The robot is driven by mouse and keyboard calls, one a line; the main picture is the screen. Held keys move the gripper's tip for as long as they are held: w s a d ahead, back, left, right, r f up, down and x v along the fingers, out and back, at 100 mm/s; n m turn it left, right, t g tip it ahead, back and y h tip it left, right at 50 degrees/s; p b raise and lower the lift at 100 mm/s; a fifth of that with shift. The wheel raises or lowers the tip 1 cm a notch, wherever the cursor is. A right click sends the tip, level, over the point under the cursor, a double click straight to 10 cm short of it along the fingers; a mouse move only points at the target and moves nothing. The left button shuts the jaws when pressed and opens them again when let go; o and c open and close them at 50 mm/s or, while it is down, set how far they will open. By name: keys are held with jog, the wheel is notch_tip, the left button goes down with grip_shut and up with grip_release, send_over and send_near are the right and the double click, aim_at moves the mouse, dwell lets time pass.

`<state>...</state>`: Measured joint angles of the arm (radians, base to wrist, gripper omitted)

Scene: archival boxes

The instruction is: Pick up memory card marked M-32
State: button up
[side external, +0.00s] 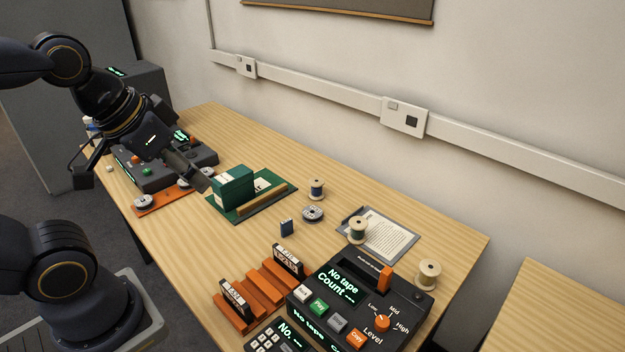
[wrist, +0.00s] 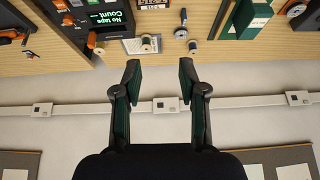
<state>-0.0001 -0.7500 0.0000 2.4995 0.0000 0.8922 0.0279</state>
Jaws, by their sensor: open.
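In the wrist view a small dark piece (wrist: 183,16) near the top edge may be the same card. My gripper (side external: 196,177) is at the left of the table, near the green box and well away from the blue piece. In the wrist view my gripper (wrist: 157,75) has its two fingers wide apart with nothing between them.
A green box (side external: 232,187) stands on a green tray. A grey reel (side external: 312,213) and a spool (side external: 316,189) are behind the blue piece.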

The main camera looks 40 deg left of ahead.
notch_tip(320, 180, up, 3)
jog(key=w, duration=0.2)
jog(key=m+g, duration=0.1)
jog(key=g, duration=0.3)
send_over(286, 221)
notch_tip(286, 221, down, 29)
jog(key=shift+d+f, duration=0.1)
jog(key=shift+f, duration=0.05)
jog(key=shift+w+f, duration=0.1)
jog(key=shift+f, duration=2.95)
grip_shut()
